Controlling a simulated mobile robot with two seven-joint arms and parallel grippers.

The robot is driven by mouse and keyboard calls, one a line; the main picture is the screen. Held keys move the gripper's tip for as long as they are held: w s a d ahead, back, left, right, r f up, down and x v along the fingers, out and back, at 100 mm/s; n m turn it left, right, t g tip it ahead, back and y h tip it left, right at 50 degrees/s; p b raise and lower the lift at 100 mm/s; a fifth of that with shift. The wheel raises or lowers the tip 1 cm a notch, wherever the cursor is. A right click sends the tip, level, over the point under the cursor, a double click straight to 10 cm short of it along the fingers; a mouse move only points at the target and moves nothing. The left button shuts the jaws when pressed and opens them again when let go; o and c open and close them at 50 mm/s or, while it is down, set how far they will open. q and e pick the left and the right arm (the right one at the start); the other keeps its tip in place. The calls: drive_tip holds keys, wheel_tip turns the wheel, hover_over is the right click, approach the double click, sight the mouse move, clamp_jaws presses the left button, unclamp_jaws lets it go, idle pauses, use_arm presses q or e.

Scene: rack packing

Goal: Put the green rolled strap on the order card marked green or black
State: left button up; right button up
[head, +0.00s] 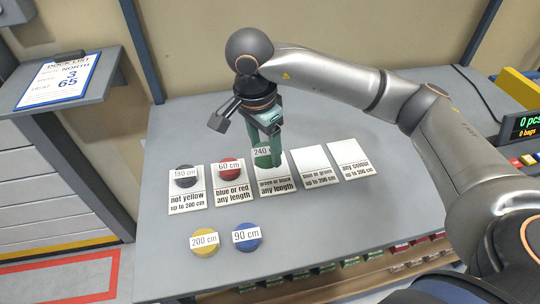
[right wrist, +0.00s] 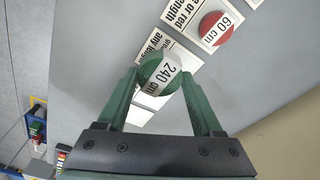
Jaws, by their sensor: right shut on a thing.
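The green rolled strap (head: 263,160) carries a white label reading 240 cm. My right gripper (head: 264,141) is shut on it, with its fingers pointing down. In the right wrist view the strap (right wrist: 148,70) sits between the two green fingertips (right wrist: 161,76). The strap is over the upper part of the order card marked green or black, any length (head: 275,187). Whether it touches the card or hangs just above it, I cannot tell. In the right wrist view the strap partly hides that card (right wrist: 155,47). My left gripper is not in view.
A black strap (head: 186,180) and a red strap (head: 229,166) lie on the two cards to the left. The blue or green card (head: 318,178) and the any colour card (head: 351,172) are bare. Yellow (head: 204,243) and blue (head: 247,243) straps lie in front on the table.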

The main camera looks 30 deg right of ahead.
drive_tip(key=w+d+f, duration=0.1)
drive_tip(key=f, duration=0.1)
drive_tip(key=w+d+f, duration=0.1)
drive_tip(key=w+f, duration=0.1)
drive_tip(key=w+d+f, duration=0.2)
drive_tip(key=shift+w+f, duration=0.2)
drive_tip(key=shift+f, duration=0.1)
drive_tip(key=shift+w+f, duration=0.15)
drive_tip(key=shift+f, duration=1.5)
drive_tip(key=shift+f, duration=0.15)
drive_tip(key=o, duration=1.4)
drive_tip(key=r, duration=0.4)
drive_tip(key=a+r, duration=0.1)
drive_tip(key=r, duration=0.7)
drive_tip(key=shift+s+a+r, duration=0.15)
drive_tip(key=shift+s+a, duration=0.05)
